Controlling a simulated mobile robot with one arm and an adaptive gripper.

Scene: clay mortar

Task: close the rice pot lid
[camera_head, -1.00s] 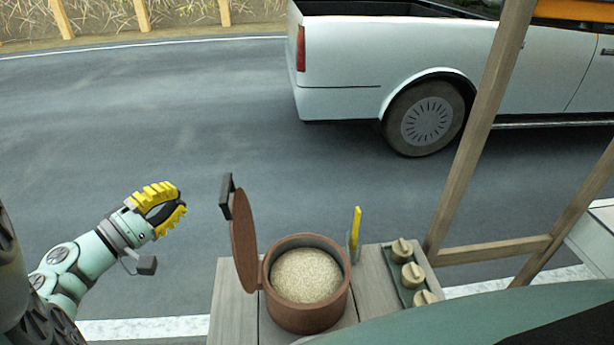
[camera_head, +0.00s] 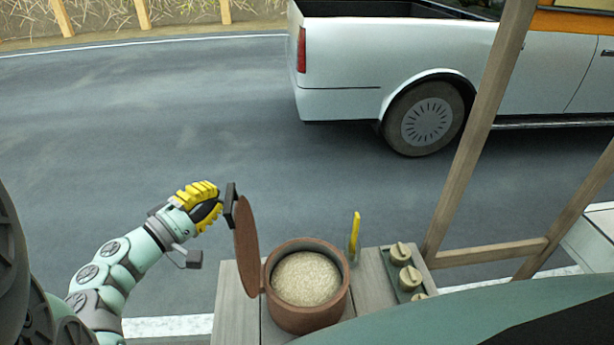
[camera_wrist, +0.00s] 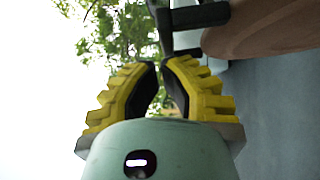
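The clay rice pot (camera_head: 290,316) stands on a wooden board and is full of rice (camera_head: 307,277). Its round brown lid (camera_head: 246,246) stands upright, hinged at the pot's left rim, with a dark handle (camera_head: 230,205) on its left face. My gripper (camera_head: 218,205) with yellow ridged fingers is just left of the handle, touching or nearly so. The lid (camera_wrist: 265,28) and handle (camera_wrist: 195,15) show above and right of the fingers.
A tray with several beige knobbed jars (camera_head: 404,265) sits right of the pot. A yellow-handled utensil (camera_head: 355,235) stands behind the pot's right side. Wooden posts (camera_head: 480,130) rise at right. A white pickup truck (camera_head: 350,65) is on the road beyond.

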